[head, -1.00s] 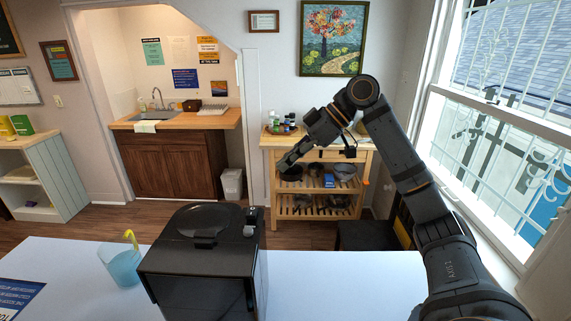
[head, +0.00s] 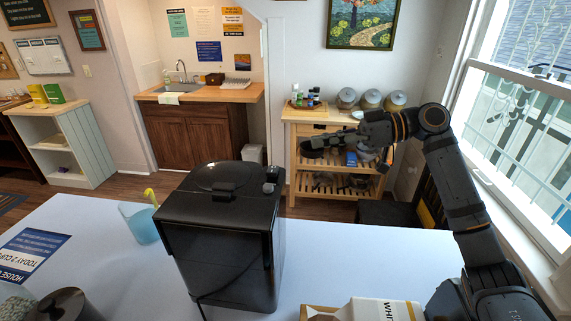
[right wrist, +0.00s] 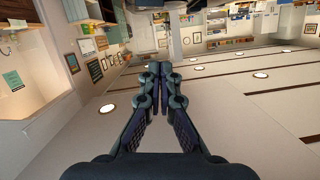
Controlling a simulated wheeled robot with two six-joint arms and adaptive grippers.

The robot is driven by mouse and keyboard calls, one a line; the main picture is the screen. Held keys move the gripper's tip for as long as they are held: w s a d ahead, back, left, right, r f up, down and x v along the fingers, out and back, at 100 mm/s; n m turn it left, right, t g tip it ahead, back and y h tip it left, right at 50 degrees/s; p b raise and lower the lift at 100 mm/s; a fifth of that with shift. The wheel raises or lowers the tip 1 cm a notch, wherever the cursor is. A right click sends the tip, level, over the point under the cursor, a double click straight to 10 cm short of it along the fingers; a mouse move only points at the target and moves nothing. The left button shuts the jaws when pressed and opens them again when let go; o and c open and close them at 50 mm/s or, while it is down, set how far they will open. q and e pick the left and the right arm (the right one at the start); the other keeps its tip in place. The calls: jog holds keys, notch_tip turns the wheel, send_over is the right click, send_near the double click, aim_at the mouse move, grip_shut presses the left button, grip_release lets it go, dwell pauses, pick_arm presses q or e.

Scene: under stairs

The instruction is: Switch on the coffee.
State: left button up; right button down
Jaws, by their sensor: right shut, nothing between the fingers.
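A black coffee machine (head: 225,240) stands upright on the pale blue table in the head view. Its top carries a round lid and a small grey knob-like part (head: 268,188) near the right rear edge. A dark cord runs down its front. My right gripper (head: 308,147) is raised in the air, to the right of the machine and beyond it in the picture, pointing left. In the right wrist view its fingers (right wrist: 160,66) are together with nothing between them, against the ceiling and walls. My left gripper is not in view.
A light blue cup (head: 141,226) with a yellow item stands left of the machine. A wooden cart (head: 300,185) stands behind; a window is at right.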

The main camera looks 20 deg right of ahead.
jog(key=p, duration=0.5)
send_over(282, 178)
jog(key=shift+w+d+f, duration=0.2)
jog(key=shift+d+f, duration=0.15)
jog(key=shift+f, duration=0.35)
jog(key=f, duration=0.1)
jog(key=f+p, duration=0.1)
jog(key=f, duration=0.1)
jog(key=shift+s+a+f, duration=0.1)
jog(key=shift+a+f, duration=0.2)
jog(key=shift+a, duration=0.1)
jog(key=shift+s+d+f+p, duration=0.15)
jog(key=shift+f+p, duration=0.25)
jog(key=shift+f, duration=0.15)
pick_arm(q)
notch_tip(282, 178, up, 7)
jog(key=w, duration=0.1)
pick_arm(e)
jog(key=shift+f, duration=0.1)
